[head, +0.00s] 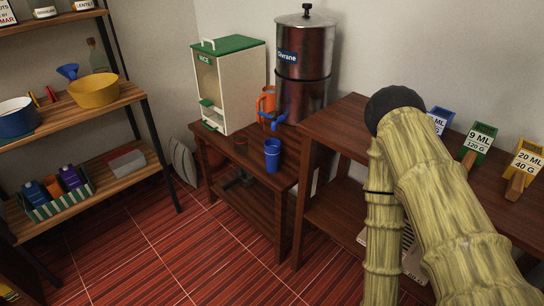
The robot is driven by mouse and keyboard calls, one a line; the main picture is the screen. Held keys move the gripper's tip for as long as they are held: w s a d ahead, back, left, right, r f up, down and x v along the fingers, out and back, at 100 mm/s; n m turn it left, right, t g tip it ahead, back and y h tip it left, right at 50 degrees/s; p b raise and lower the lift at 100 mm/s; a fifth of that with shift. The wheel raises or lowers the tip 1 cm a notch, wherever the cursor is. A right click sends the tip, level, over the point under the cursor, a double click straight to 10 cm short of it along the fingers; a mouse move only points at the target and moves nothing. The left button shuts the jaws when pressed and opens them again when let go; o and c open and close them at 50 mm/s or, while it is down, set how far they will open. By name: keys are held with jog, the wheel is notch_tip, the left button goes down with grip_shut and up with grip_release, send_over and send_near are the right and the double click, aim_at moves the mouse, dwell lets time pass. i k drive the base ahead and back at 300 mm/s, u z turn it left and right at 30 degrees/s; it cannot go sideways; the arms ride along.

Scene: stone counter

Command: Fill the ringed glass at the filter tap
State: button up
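A tall steel water filter (302,75) with a blue label stands at the back of a low brown wooden table (210,138). Its blue tap (273,122) sticks out low on the front left. A blue cup (272,158) stands upright on the table in front of the tap, apart from it. My arm fills the right side; my gripper is not in view.
A white and green rice dispenser (229,85) stands left of the filter, with an orange jug (266,99) between them. A higher brown table (340,130) at right holds labelled measures (477,143). Shelves (125,97) with bowls stand at left. Red tiled floor (150,245) is clear.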

aim_at(274, 118)
jog(key=u, duration=2.6)
jog(key=k, duration=0.75)
jog(key=z, duration=1.75)
jog(key=i, duration=0.5)
